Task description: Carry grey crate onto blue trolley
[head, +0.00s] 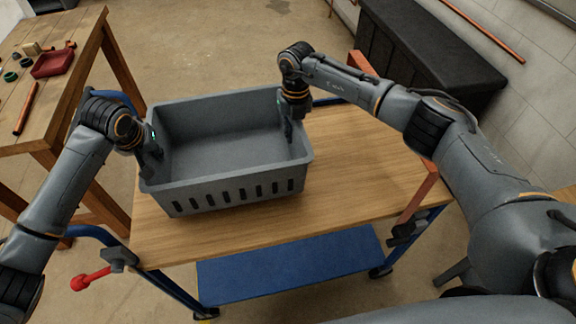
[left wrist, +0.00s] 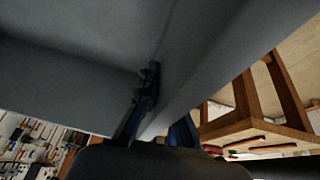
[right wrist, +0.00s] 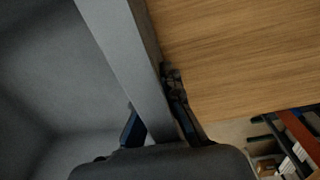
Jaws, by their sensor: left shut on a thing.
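The grey crate (head: 235,190) is an open, empty tub with slots along its near wall. It is over the left half of the wooden top of the blue trolley (head: 350,190), roughly level; I cannot tell whether it touches the top. My left gripper (head: 150,168) is shut on the crate's left wall, which also shows in the left wrist view (left wrist: 200,65). My right gripper (head: 290,128) has its fingers on both sides of the right wall, close against it in the right wrist view (right wrist: 155,115). The outer crate base is hidden.
The trolley has a blue lower shelf (head: 290,268) and a red-knobbed lever (head: 92,279) at its left. A wooden workbench (head: 85,50) with a red tray (head: 53,63) stands at the left. A dark chest (head: 430,60) is behind. The right half of the trolley top is clear.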

